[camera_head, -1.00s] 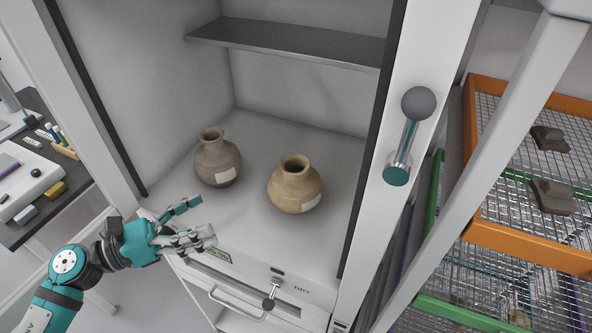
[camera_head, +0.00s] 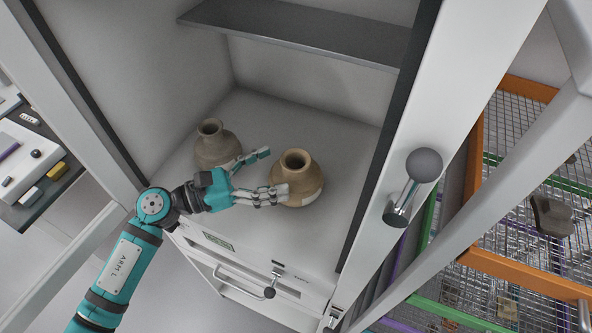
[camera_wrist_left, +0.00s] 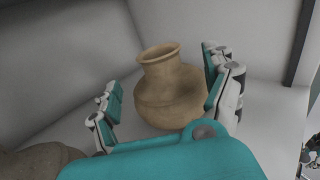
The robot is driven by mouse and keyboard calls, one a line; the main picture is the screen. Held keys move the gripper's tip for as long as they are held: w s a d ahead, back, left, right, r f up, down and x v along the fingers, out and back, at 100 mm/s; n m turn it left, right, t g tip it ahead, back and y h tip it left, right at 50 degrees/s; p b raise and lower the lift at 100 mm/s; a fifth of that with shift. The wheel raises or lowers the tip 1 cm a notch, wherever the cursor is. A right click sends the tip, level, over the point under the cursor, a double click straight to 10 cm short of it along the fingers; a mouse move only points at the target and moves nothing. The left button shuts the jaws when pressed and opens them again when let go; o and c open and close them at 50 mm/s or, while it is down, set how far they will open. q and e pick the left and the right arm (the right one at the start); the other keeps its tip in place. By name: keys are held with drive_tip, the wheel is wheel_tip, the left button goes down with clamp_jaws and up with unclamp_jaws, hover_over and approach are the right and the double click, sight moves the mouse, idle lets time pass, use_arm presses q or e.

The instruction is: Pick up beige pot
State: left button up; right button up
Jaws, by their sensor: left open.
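The beige pot (camera_head: 302,174) stands upright on the cabinet floor, a round-bodied jar with a short neck and a pale label low on its front. My left gripper (camera_head: 270,174) is open, with its fingers reaching toward the pot's left and front side. In the left wrist view the pot (camera_wrist_left: 170,90) sits between the two spread finger sets (camera_wrist_left: 165,95). I cannot tell whether a finger touches it. Part of the pot's lower left is hidden behind the fingers.
A greyer pot (camera_head: 215,143) stands just left, partly behind my gripper. A dark shelf (camera_head: 300,32) hangs above. The open cabinet door with a round-knobbed handle (camera_head: 424,165) is on the right, beside wire racks (camera_head: 500,262). A work table (camera_head: 45,205) is at far left.

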sight(283, 169)
use_arm(q)
drive_tip(key=shift+w+d+r+p, duration=0.2)
drive_tip(key=shift+d+p, duration=0.3)
drive_tip(key=shift+d, duration=0.05)
drive_tip(key=shift+w+d+r+p, duration=0.15)
drive_tip(key=shift+d+r+p, duration=0.05)
drive_tip(key=shift+d+p, duration=0.3)
drive_tip(key=x, duration=0.1)
drive_tip(key=p+x, duration=0.1)
drive_tip(key=x, duration=0.1)
drive_tip(key=shift+w+d+f, duration=0.1)
drive_tip(key=shift+d+f, duration=0.05)
drive_tip(key=shift+f, duration=0.1)
drive_tip(key=shift+d, duration=0.15)
drive_tip(key=shift+f, duration=0.1)
drive_tip(key=shift+c, duration=0.9)
clamp_jaws()
use_arm(e)
drive_tip(key=r, duration=0.2)
drive_tip(key=w+r, duration=0.1)
drive_tip(key=shift+d+r, duration=0.2)
drive_tip(key=shift+r, duration=0.2)
